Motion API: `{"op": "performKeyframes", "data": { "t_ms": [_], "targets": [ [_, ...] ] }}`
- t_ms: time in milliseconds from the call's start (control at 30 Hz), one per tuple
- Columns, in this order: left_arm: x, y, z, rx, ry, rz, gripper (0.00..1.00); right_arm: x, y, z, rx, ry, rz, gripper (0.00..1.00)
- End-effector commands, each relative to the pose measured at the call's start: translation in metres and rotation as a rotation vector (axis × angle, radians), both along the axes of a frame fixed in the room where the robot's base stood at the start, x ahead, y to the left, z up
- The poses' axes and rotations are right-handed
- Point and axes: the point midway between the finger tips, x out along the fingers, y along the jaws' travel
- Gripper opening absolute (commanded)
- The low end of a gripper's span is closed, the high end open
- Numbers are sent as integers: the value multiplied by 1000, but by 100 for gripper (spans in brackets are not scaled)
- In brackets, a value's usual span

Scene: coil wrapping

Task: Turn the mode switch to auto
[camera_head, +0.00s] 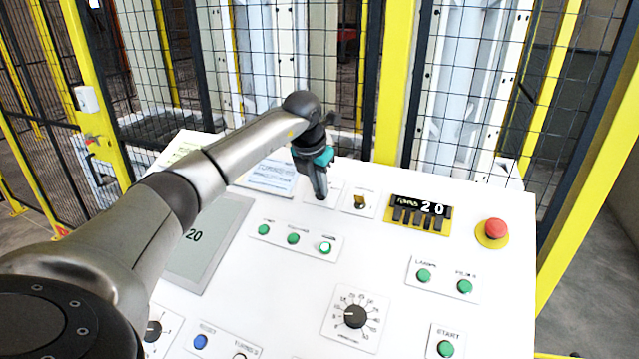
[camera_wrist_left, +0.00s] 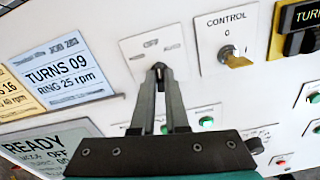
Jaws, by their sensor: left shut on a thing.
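My left gripper (camera_head: 321,195) reaches down onto the white control panel. In the left wrist view its fingertips (camera_wrist_left: 159,70) are closed on a small dark knob, which I take for the mode switch, in a small white plate (camera_wrist_left: 138,48). The fingers hide most of the knob, so its angle is hard to read. The plate's lettering is too small to read surely. A grey screen (camera_wrist_left: 45,150) in the wrist view reads READY, with a mode line that seems to say OFF. My right gripper is not in view.
A brass key switch (camera_head: 360,202) labelled CONTROL sits just right of the gripper. Green buttons (camera_head: 293,238) and a rotary dial (camera_head: 355,316) lie nearer. Mesh fencing stands behind the panel.

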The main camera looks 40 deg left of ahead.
Motion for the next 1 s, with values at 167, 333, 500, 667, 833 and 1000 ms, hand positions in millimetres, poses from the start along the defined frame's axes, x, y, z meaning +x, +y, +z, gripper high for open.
{"op": "performKeyframes", "data": {
  "t_ms": [167, 333, 500, 667, 833, 1000],
  "targets": [
    [0, 0, 3, 61, 16, -138, 0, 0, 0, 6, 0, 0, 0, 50],
    [0, 0, 3, 118, 34, -271, 0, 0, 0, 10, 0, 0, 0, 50],
    [0, -1, 2, 167, 49, -387, 0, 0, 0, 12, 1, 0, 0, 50],
    [0, -1, 2, 202, 61, -470, 0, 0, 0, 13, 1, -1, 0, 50],
    [1, -2, 2, 227, 66, -528, 0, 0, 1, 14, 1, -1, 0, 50],
    [1, -2, 2, 239, 69, -555, 0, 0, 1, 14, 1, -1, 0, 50]
  ]
}}
